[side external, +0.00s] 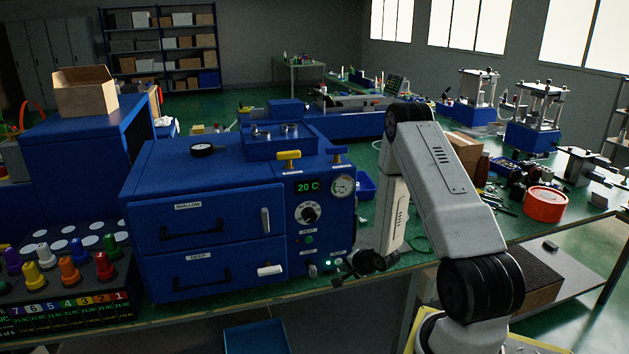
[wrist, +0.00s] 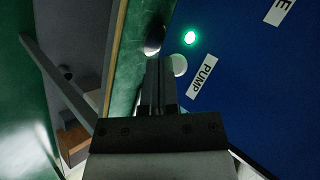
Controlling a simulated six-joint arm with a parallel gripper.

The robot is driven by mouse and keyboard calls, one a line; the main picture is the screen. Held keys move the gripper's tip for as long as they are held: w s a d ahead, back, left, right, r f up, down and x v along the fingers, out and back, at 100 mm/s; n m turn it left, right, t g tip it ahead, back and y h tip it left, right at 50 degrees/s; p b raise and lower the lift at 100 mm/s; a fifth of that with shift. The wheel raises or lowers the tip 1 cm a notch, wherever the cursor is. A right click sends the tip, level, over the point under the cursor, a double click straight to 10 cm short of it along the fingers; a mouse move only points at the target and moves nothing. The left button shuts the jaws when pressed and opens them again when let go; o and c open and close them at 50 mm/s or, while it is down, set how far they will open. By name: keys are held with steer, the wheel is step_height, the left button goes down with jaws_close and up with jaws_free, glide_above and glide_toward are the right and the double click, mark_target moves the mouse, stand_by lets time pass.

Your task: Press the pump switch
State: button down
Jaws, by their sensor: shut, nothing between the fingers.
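The blue machine's control panel (side external: 325,215) faces my arm in the side external view. In the wrist view a PUMP label (wrist: 202,76) is on the blue panel, with a pale round part (wrist: 180,65) beside it that appears to be the pump switch. A lamp (wrist: 190,38) just above it glows green. My gripper (wrist: 158,62) is shut and empty, its tips close to the left of the pale part; I cannot tell whether they touch. In the side external view my gripper (side external: 341,272) is at the panel's lower right corner and the switch is hard to make out.
Two drawers, SHALLOW (side external: 200,190) and DEEP (side external: 215,274), are left of the panel. A knob (side external: 308,213) and gauge (side external: 342,186) are higher up. A dark rounded part (wrist: 153,45) is near my fingertips. The green bench edge (wrist: 130,60) runs close by.

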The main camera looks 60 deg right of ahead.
steer(key=shift+w+d, duration=0.35)
stand_by(1.1)
steer(key=shift+s+a, duration=0.15)
steer(key=shift+s, duration=0.05)
steer(key=shift+s+a, duration=0.15)
steer(key=shift+a, duration=0.05)
stand_by(0.5)
steer(key=s+a, duration=0.4)
steer(key=shift+s, duration=0.15)
stand_by(0.5)
steer(key=shift+a, duration=0.15)
